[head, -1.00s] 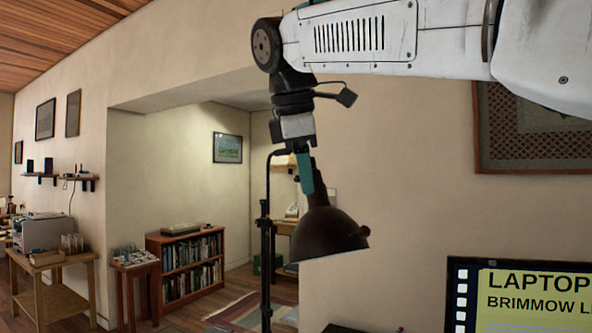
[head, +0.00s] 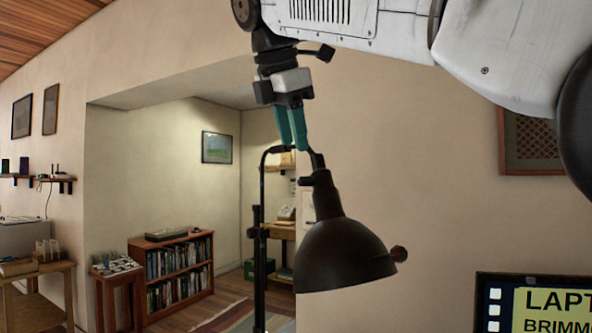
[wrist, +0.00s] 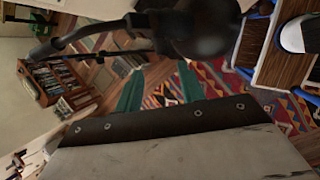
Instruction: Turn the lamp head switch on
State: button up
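A dark desk lamp head (head: 340,255) with a bell-shaped shade hangs from a curved arm on a black stand (head: 260,280). My gripper (head: 292,148) points down with two teal fingers, above and left of the lamp's neck, with no clear contact. In the wrist view, my gripper's fingers (wrist: 160,88) stand apart with nothing between them. The lamp head (wrist: 205,28) shows dark beyond them at the top; the knob cannot be made out there.
A laptop-like screen (head: 540,315) stands at lower right. A bookcase (head: 175,270) and a side table (head: 118,290) are farther back at left. A patterned rug (wrist: 225,75) lies on the floor. The wall right of the lamp is bare up to a framed panel (head: 530,150).

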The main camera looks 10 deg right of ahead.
aim_at(301, 178)
jog(key=x, duration=0.7)
jog(key=shift+d+f, duration=0.1)
jog(key=shift+d, duration=0.1)
grip_shut()
